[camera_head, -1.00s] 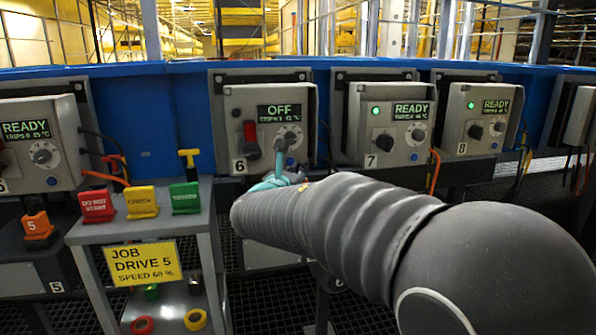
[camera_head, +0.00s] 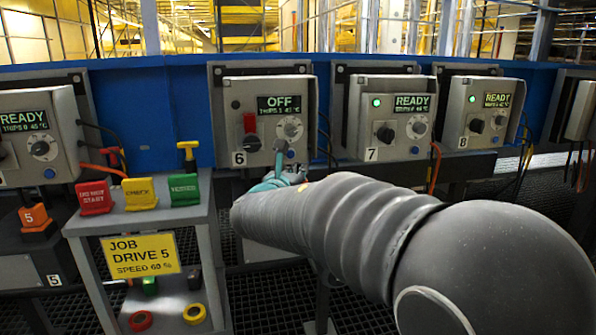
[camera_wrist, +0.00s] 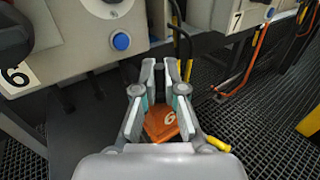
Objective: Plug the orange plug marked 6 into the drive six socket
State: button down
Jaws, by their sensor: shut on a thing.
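The orange plug marked 6 (camera_wrist: 162,122) shows between the fingers of my gripper (camera_wrist: 160,75) in the wrist view, its number facing the camera. My gripper is shut on it. In the head view my gripper (camera_head: 279,172) is at the lower front of the drive six box (camera_head: 233,105), whose display (camera_head: 282,104) reads OFF. The plug is hidden there by my gripper and arm. In the wrist view the box (camera_wrist: 85,35), with a blue button (camera_wrist: 121,41), is up and left of my fingers. I cannot make out the drive six socket.
Drive 7 (camera_head: 371,103) and drive 8 (camera_head: 463,103) stand to the right and read READY. Cables (camera_wrist: 250,65) hang right of my gripper.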

jog(key=shift+f+b, duration=0.4)
jog(key=shift+f, duration=0.1)
jog(key=c, duration=1.2)
grip_release()
jog(key=v, duration=1.2)
